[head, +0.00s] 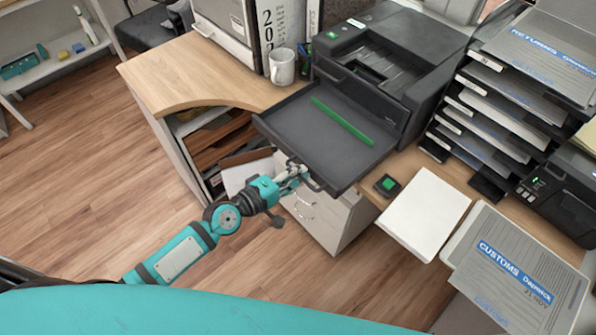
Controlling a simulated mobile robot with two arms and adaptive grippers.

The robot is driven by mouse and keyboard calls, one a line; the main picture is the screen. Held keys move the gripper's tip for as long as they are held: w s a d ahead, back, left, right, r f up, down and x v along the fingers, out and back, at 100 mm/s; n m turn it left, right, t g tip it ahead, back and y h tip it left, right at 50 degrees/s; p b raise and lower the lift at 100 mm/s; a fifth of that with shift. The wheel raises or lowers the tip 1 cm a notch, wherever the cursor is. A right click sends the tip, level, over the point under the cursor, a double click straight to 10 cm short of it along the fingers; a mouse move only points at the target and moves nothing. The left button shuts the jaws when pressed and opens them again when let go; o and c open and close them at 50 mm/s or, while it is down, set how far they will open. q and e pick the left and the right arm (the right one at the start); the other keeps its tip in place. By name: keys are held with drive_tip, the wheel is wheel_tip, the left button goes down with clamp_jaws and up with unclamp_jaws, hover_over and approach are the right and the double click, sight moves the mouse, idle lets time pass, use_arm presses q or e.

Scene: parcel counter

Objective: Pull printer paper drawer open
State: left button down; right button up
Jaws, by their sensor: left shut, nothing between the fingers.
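The black printer (385,70) stands on the wooden counter. Its dark grey paper drawer (310,125) is pulled out toward me and reaches past the counter's edge. A green strip (342,121) lies across the drawer's floor. My left gripper (302,173) is at the drawer's front edge, close to the handle (312,184). Its fingers are shut with nothing between them; whether they touch the handle is hard to tell. My right gripper is not in view.
A white mug (282,67) stands left of the printer. Open floor lies at left.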

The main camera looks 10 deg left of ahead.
use_arm(q)
drive_tip(key=c, duration=1.7)
unclamp_jaws()
drive_tip(key=v, duration=1.2)
